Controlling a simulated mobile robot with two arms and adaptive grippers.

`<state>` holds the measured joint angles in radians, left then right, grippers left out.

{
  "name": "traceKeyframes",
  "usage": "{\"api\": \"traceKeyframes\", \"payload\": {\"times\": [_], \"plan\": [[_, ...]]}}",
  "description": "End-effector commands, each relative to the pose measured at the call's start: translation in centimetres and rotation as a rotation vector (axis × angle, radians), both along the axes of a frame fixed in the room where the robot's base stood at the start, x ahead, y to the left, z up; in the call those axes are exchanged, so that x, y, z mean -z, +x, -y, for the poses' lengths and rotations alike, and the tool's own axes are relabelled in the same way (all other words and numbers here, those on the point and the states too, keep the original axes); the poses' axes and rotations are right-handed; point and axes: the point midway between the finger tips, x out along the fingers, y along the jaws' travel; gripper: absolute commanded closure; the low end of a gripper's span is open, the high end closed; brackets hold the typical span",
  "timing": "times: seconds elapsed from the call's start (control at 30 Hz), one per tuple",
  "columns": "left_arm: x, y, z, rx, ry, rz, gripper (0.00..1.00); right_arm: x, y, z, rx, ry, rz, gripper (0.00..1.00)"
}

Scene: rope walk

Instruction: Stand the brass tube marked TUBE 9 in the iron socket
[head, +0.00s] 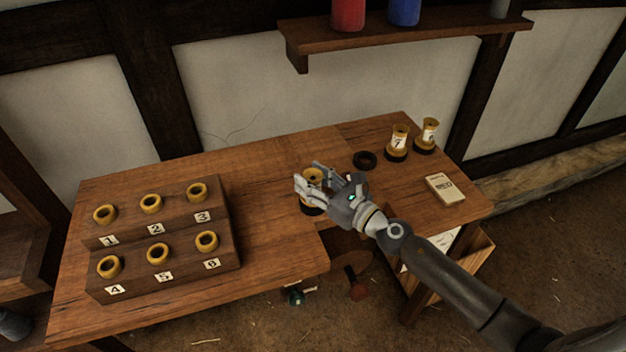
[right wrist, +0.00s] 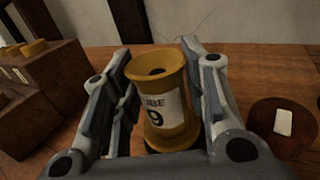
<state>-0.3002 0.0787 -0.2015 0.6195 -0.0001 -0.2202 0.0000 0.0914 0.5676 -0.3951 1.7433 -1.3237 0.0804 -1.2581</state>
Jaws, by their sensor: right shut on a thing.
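The brass tube marked 9 (right wrist: 167,105) stands about upright between the fingers of my right gripper (right wrist: 160,100), which is shut on it. In the head view its brass rim (head: 313,174) shows between the fingers of this gripper (head: 312,186), and the rest is mostly hidden. A dark round edge (head: 312,210) shows below it; I cannot tell if the tube rests in it. An empty dark ring socket (head: 364,160) lies right of the gripper on the table. My left gripper is not in view.
Brass tubes marked 7 (head: 399,137) and probably 8 (head: 430,131) stand in dark bases at the back right. A stepped wooden rack (head: 224,235) numbered 1 to 6 holds brass pieces at left. A small labelled box (head: 445,189) lies at right. A shelf (head: 400,42) overhangs the back.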

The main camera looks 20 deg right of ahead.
Motion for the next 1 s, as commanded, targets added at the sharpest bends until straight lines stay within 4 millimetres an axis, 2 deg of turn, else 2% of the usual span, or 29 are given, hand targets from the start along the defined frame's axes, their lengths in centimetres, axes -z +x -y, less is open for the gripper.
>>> {"api": "traceKeyframes", "payload": {"times": [0.57, 0.6, 0.63, 1.0], "plan": [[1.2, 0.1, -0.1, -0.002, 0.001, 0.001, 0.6, 1.2, 0.0, 0.0, 0.0, 0.001, 0.002, 0.9], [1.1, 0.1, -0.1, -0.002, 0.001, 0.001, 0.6, 1.0, 0.0, 0.0, 0.0, 0.001, 0.002, 0.54], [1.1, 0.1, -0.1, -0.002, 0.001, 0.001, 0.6, 1.0, 0.0, 0.0, 0.0, 0.001, 0.002, 0.51], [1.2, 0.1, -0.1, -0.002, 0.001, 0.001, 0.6, 1.2, -0.3, 0.2, 0.0, -0.001, -0.002, 0.51]]}}
